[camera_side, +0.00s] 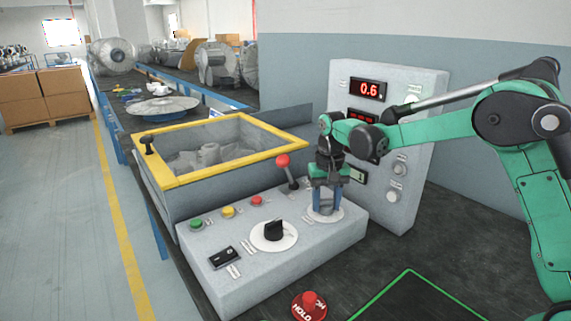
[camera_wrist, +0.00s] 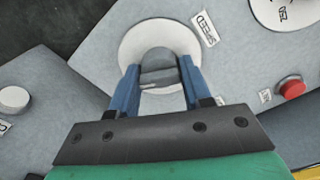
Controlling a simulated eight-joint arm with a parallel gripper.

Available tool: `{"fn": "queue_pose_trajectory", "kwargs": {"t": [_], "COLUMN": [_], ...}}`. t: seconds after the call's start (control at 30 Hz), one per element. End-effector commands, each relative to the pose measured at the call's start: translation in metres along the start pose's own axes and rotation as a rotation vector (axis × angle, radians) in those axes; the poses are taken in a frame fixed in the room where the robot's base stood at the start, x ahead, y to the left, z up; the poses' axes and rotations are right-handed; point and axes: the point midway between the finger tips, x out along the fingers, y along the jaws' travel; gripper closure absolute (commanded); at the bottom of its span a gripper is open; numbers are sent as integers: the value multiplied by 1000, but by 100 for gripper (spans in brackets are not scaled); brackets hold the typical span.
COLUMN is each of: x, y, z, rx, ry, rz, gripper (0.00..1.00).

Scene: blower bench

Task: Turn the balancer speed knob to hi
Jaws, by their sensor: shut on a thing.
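The balancer speed knob (camera_wrist: 158,68) is a grey round knob on a white dial disc, with a label reading SPEED (camera_wrist: 205,28) beside it in the wrist view. My gripper (camera_wrist: 160,88) has its two blue fingers on either side of the knob and is shut on it. In the side view my gripper (camera_side: 326,208) points down onto the white disc (camera_side: 340,216) at the right end of the grey control box, and its fingers hide the knob there. I cannot read the dial marks around the knob.
The control box (camera_side: 240,275) also carries a black knob (camera_side: 273,230), a red-tipped lever (camera_side: 283,160), green, yellow and red buttons, and a black switch (camera_side: 223,257). An upright panel (camera_side: 425,130) with a display reading 0.6 (camera_side: 369,89) stands close behind my gripper. A yellow-rimmed bin (camera_side: 165,184) is at left.

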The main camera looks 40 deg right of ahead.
Motion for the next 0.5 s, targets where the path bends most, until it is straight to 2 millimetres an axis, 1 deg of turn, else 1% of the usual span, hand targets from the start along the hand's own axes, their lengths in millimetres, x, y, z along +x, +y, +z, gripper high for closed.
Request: {"fn": "queue_pose_trajectory", "kwargs": {"t": [0.17,0.2,0.27,0.3,0.5], "x": [0,0,0,0,0], "y": [0,0,0,0,0], "z": [-1,-1,-1,-1,0], "rx": [2,2,1,1,0], "ry": [3,3,3,3,1], "rz": [0,0,0,0,0], "gripper": [100,54,37,26,26]}}
